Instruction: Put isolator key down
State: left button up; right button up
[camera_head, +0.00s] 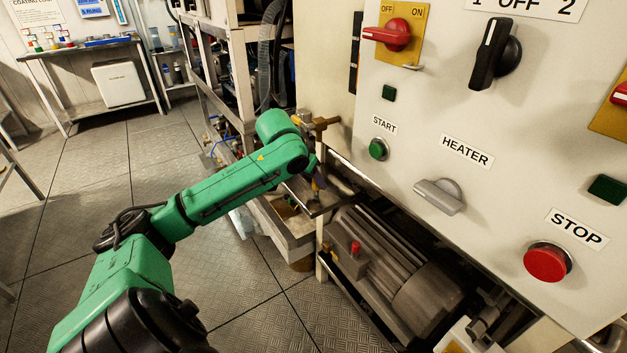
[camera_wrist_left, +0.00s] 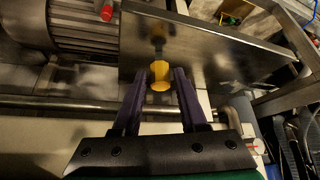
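The isolator key (camera_wrist_left: 160,77) shows in the left wrist view as a small yellow piece between my two dark purple fingers. A narrow gap seems to show on each side of it, so my left gripper (camera_wrist_left: 159,74) looks open around the key. The key appears to be at the near edge of a shiny metal shelf (camera_wrist_left: 215,50); whether it rests there is unclear. In the head view my left gripper (camera_head: 318,178) is small and partly hidden by its green arm, beside the panel's lower left edge, with a yellowish spot at its tips. My right gripper is in neither view.
The white control panel (camera_head: 415,130) with switches and buttons fills the right. A grey motor (camera_head: 395,265) lies below it, with a small red cap (camera_head: 354,248). A metal pipe (camera_wrist_left: 60,103) crosses beneath my fingers in the wrist view. Open floor lies left.

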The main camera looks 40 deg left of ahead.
pick_arm(q)
jog(key=shift+o, duration=0.2)
jog(key=shift+r, duration=0.1)
jog(key=shift+s+r, duration=0.1)
jog(key=shift+r, duration=0.1)
jog(key=p+v, duration=0.1)
jog(key=v, duration=1)
jog(key=shift+r, duration=0.25)
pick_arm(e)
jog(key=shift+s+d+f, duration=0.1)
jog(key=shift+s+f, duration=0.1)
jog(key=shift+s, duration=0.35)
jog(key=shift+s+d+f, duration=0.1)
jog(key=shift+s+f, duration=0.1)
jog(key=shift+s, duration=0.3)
pick_arm(q)
jog(key=shift+s, duration=0.1)
